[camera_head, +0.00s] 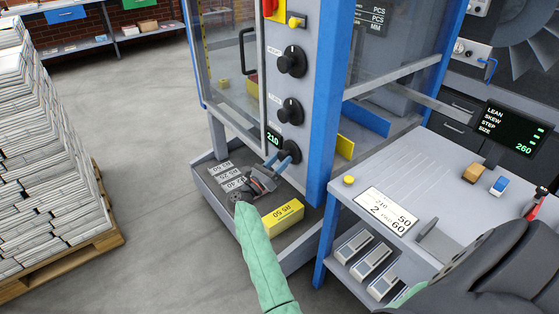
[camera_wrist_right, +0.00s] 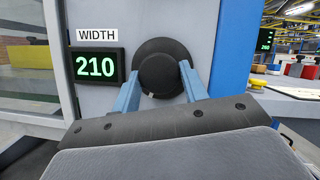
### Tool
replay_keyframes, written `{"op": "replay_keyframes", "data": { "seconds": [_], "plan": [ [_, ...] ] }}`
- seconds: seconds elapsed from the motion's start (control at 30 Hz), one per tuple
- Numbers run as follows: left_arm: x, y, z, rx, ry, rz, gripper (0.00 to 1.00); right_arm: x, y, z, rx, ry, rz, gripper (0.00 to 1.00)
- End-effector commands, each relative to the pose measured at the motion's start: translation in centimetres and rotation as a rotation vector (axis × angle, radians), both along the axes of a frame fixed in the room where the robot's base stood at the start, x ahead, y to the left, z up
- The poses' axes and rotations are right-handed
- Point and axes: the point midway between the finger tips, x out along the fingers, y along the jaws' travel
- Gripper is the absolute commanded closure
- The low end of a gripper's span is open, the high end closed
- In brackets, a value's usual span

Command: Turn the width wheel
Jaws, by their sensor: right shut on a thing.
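The width wheel (camera_head: 290,151) is a black round knob low on the grey machine post, beside a green display (camera_head: 273,138) reading 210. In the right wrist view the wheel (camera_wrist_right: 163,72) sits between two blue fingers, next to the display (camera_wrist_right: 96,66) and a WIDTH label (camera_wrist_right: 97,35). My right gripper (camera_head: 282,160) is shut on the wheel, one finger on either side of it; it also shows in the wrist view (camera_wrist_right: 161,88). Part of the wheel is hidden behind the fingers in the head view. My left gripper is not in view.
Two more black knobs (camera_head: 292,61) (camera_head: 289,111) sit above on the same post. A grey tray (camera_head: 216,203) below holds labelled plates and a yellow block (camera_head: 283,217). A desk (camera_head: 439,184) with a card (camera_head: 385,211) stands right. Stacked newspapers (camera_head: 45,150) stand left; floor between is clear.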

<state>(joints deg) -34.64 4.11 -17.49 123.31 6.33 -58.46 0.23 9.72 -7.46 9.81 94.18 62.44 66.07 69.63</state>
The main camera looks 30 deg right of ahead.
Motion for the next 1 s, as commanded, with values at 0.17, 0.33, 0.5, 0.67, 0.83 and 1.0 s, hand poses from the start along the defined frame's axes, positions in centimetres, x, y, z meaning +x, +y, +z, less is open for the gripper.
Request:
{"op": "replay_keyframes", "data": {
  "seconds": [0.17,0.33,0.5,0.67,0.83,1.0],
  "plan": [
    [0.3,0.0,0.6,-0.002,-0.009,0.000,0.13,0.0,0.0,0.1,-0.001,0.005,0.000,0.79],
    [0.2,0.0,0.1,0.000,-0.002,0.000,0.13,0.0,0.0,0.1,-0.001,0.004,0.000,0.47],
    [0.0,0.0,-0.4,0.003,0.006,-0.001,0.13,0.0,0.0,0.0,-0.001,0.004,0.000,0.36],
    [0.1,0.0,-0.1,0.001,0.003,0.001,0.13,0.0,0.0,0.0,-0.001,0.003,-0.001,0.36],
    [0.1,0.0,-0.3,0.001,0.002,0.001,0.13,0.1,0.0,-0.1,0.002,-0.046,-0.001,0.36],
    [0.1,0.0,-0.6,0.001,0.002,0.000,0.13,0.3,0.0,0.0,0.012,-0.182,0.000,0.36]
  ]
}}
